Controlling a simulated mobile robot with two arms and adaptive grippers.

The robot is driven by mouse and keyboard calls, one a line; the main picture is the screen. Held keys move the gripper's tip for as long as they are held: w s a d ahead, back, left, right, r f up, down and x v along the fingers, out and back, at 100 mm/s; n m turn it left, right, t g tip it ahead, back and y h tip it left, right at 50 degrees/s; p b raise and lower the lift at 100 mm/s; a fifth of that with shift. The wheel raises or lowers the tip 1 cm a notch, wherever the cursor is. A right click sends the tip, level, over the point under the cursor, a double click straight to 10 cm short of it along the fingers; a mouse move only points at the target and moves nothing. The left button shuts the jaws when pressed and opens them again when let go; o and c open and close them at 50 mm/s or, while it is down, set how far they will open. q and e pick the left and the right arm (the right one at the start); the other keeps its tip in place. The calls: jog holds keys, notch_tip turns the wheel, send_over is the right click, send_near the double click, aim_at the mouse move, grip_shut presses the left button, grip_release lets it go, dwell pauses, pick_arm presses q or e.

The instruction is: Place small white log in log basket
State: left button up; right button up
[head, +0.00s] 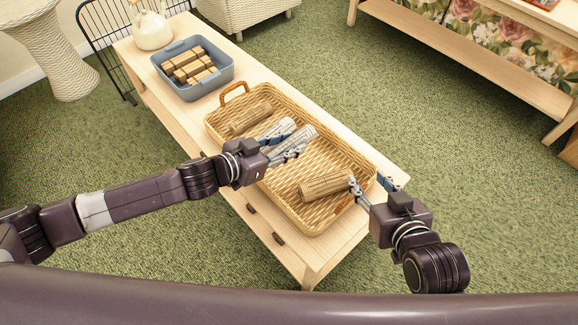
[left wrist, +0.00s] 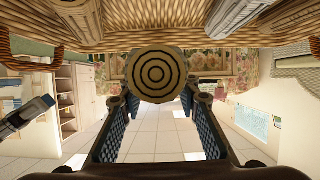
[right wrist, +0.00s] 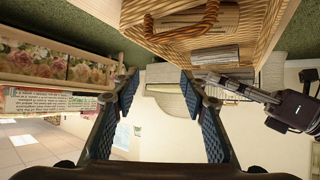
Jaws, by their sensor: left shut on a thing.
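The log basket (head: 270,181) is a wide wicker tray on the light wooden table. My left gripper (head: 287,142) is over its middle, shut on a white log (head: 298,141). The log's ringed end (left wrist: 157,75) shows between the fingers in the left wrist view, apart from the wicker. Another whitish log (left wrist: 238,16) shows in the basket there, mostly hidden in the head view. A brown log (head: 250,117) lies at the far end and another brown log (head: 325,186) at the near end. My right gripper (head: 372,187) is open and empty at the basket's near-right end.
A blue-grey bin (head: 190,93) of small wood blocks and a cream kettle (head: 152,30) stand at the table's far end. A black wire rack (head: 103,40) is behind. A long bench (head: 450,48) stands at the right. Green carpet (head: 470,165) is clear.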

aim_at(289, 171)
pick_arm(q)
notch_tip(289, 171, down, 3)
jog(key=shift+b, duration=0.6)
notch_tip(289, 171, down, 2)
jog(key=shift+f+b, duration=0.15)
jog(key=shift+b, duration=0.35)
jog(key=shift+f, duration=0.2)
notch_tip(289, 171, down, 4)
jog(key=shift+r+b, duration=0.2)
jog(key=shift+b, duration=0.8)
jog(key=shift+f, duration=0.1)
pick_arm(e)
jog(key=a+r+t+y, duration=0.1)
jog(key=r+t+y, duration=0.1)
jog(key=r+t, duration=0.4)
jog(key=w+a+r+t+y, duration=0.1)
jog(key=r+t, duration=0.5)
jog(key=r, duration=1)
jog(key=shift+w+a+r+n+y, duration=0.35)
jog(key=shift+a+y, duration=0.15)
jog(key=shift+a, duration=0.2)
pick_arm(q)
jog(key=shift+f, duration=0.1)
pick_arm(e)
jog(key=shift+s, duration=0.1)
pick_arm(q)
jog(key=o, duration=1.2)
jog(key=shift+o, duration=0.2)
pick_arm(e)
jog(key=shift+r, duration=0.15)
